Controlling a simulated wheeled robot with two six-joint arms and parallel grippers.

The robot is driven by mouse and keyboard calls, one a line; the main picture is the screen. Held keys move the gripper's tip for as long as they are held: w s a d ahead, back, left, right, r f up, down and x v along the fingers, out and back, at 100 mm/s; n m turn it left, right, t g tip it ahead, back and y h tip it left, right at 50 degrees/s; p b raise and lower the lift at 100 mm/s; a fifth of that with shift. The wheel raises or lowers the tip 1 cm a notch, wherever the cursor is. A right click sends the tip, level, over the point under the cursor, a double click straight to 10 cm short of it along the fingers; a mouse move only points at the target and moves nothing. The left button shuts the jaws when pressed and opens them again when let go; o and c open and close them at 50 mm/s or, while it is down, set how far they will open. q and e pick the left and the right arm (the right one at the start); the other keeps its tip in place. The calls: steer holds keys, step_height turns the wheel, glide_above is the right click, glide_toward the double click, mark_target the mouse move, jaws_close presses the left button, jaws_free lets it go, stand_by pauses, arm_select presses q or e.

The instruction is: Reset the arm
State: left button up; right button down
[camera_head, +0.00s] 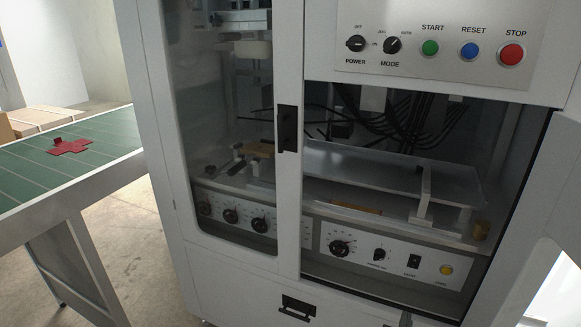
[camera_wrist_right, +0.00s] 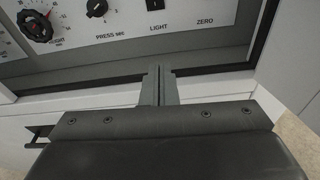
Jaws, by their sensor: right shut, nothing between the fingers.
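My right gripper (camera_wrist_right: 159,72) shows in the wrist view with its two grey fingers pressed together and nothing between them. Its fingertips are in front of the lower frame edge of the box-forming machine (camera_head: 233,284), just below the knob panel (camera_wrist_right: 130,30). In the head view only a small dark tip of the right gripper (camera_head: 405,319) shows at the bottom edge, in front of the machine's lower front. I cannot tell whether the fingertips touch the machine. My left gripper is in neither view.
The machine has a black door handle (camera_head: 288,128), a drawer handle (camera_head: 297,307) and an upper panel with START (camera_head: 430,47), RESET (camera_head: 469,50) and STOP (camera_head: 512,54) buttons. A green-topped conveyor (camera_head: 25,172) with a red cross-shaped blank (camera_head: 70,147) stands at the left.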

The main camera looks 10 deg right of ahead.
steer(key=s+a+f+m+g+y+p, duration=0.1)
steer(key=s+f+m+g+y+p, duration=0.15)
steer(key=s+f+m, duration=0.6)
steer(key=s+a+f+m+g+y+p, duration=0.15)
steer(key=s+f+m+g, duration=0.35)
steer(key=f, duration=0.7)
steer(key=s+f+m+g+y+p, duration=0.1)
steer(key=s+f+m, duration=0.2)
steer(key=s, duration=0.7)
steer(key=s+a+f+m+g+y+p, duration=0.1)
steer(key=s+f+m+g+p, duration=0.1)
steer(key=s+m, duration=0.6)
steer(key=s+a+f+m+g+y+p, duration=0.1)
steer(key=s+f+m, duration=0.4)
steer(key=s, duration=0.8)
steer(key=shift+g+p, duration=0.3)
steer(key=shift+g, duration=0.25)
